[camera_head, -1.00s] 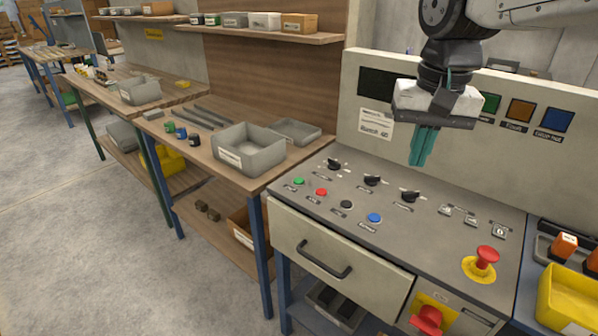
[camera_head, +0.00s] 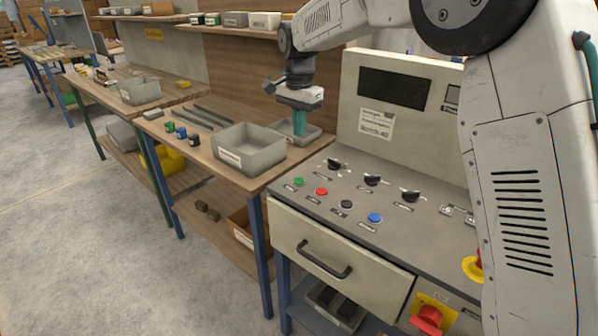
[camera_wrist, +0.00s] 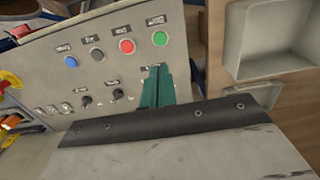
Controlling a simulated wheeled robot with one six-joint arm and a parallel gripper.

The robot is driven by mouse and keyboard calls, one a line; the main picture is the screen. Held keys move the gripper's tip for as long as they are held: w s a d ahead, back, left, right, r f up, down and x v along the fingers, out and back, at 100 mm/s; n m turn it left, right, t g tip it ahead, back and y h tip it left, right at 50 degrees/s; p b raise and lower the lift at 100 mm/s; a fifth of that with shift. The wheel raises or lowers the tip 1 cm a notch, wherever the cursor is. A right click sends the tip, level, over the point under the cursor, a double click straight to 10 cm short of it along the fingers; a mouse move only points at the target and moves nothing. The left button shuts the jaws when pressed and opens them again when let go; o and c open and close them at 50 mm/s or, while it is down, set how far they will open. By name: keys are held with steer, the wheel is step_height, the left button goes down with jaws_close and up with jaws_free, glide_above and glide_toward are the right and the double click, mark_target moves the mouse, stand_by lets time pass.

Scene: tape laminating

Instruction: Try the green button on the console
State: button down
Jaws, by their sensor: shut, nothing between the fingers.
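The green button (camera_head: 299,181) is at the left end of a row of buttons on the sloping grey console (camera_head: 400,232). In the wrist view the green button (camera_wrist: 160,39) shows just beyond my fingertips. My gripper (camera_head: 299,133) is shut and empty, its teal fingers pointing down, above and behind the green button in the head view. The shut fingers also show in the wrist view (camera_wrist: 155,72), apart from the button. The button is fully visible in both views.
A red button (camera_head: 321,191), a black button (camera_head: 347,204) and a blue button (camera_head: 374,217) sit beside the green one. Black knobs (camera_head: 372,180) stand behind them. A grey bin (camera_head: 250,150) is on the wooden bench to the left.

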mark_target(300, 181)
stand_by(0.3)
step_height(300, 181, down, 14)
stand_by(0.5)
steer(key=shift+f, duration=0.1)
steer(key=shift+s+f, duration=0.2)
steer(key=shift+f, duration=0.75)
steer(key=shift+d, duration=0.1)
step_height(300, 181, up, 15)
steer(key=shift+w, duration=0.2)
steer(key=shift+r, duration=0.1)
